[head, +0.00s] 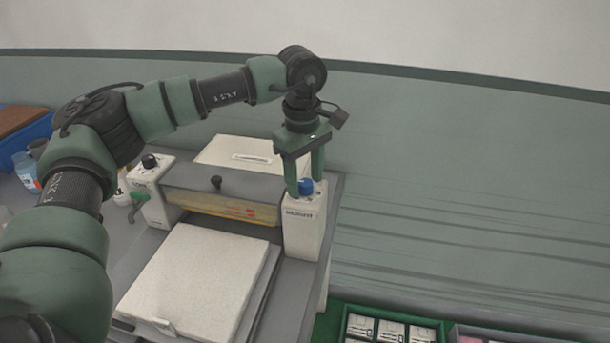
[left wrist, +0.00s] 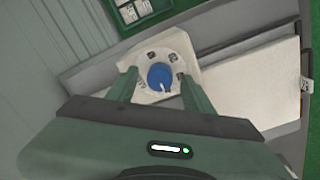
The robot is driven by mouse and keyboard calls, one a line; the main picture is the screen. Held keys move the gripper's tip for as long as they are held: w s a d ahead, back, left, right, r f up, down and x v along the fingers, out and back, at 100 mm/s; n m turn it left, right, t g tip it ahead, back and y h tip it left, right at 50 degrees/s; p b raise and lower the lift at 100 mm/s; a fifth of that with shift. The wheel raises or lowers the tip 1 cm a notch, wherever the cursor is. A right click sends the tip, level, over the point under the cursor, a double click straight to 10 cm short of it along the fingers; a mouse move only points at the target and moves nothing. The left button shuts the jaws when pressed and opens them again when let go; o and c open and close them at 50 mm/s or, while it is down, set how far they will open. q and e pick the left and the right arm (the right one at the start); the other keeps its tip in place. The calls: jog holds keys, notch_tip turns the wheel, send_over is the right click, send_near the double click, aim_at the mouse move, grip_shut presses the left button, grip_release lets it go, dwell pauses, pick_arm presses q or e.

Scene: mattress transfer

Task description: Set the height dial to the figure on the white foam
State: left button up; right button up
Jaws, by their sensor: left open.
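The height dial (head: 306,186) is a blue knob on top of a white post at the right end of the machine. In the left wrist view the blue dial (left wrist: 160,76) sits on a white plate with dark figures around it, too small to read surely. Its white pointer line faces down and slightly right in that view. My left gripper (head: 305,188) points down over the post, its open fingers on either side of the dial; I cannot tell whether they touch it. The white foam (head: 195,280) lies on the machine's bed; no figure is readable on it. My right gripper is not in view.
A dark crossbar (head: 222,190) with a black knob spans the machine. A left post (head: 150,190) carries a black knob and a green handle. A green tray (head: 385,325) with white boxes is at lower right. A blue bin (head: 25,140) stands far left.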

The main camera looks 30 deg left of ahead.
pick_arm(q)
jog(key=shift+c, duration=0.3)
grip_shut()
jog(key=shift+f+n, duration=0.15)
jog(key=shift+n, duration=0.15)
jog(key=shift+n+b, duration=0.65)
jog(key=shift+n, duration=0.35)
jog(key=n+b, duration=0.1)
jog(key=n, duration=0.1)
jog(key=shift+d+n, duration=0.1)
jog(key=shift+n, duration=0.2)
jog(key=n, duration=0.3)
jog(key=shift+b, duration=0.35)
jog(key=shift+n+y, duration=0.3)
jog(key=shift+n, duration=1.4)
